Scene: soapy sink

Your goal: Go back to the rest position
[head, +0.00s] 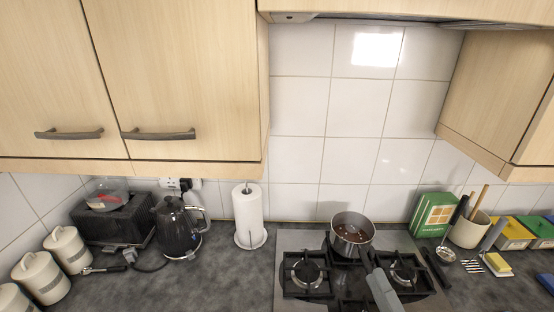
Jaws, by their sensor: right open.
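The saucepan stands on the back of the black gas hob (283,262). My left gripper is not in view.
A paper towel roll (249,214), black kettle (178,232), toaster (110,222) and white canisters (66,250) stand at left. A green box (433,214), utensil pot (469,231) and sponge (497,263) are at right. Wall cupboards (180,70) overhang the counter.

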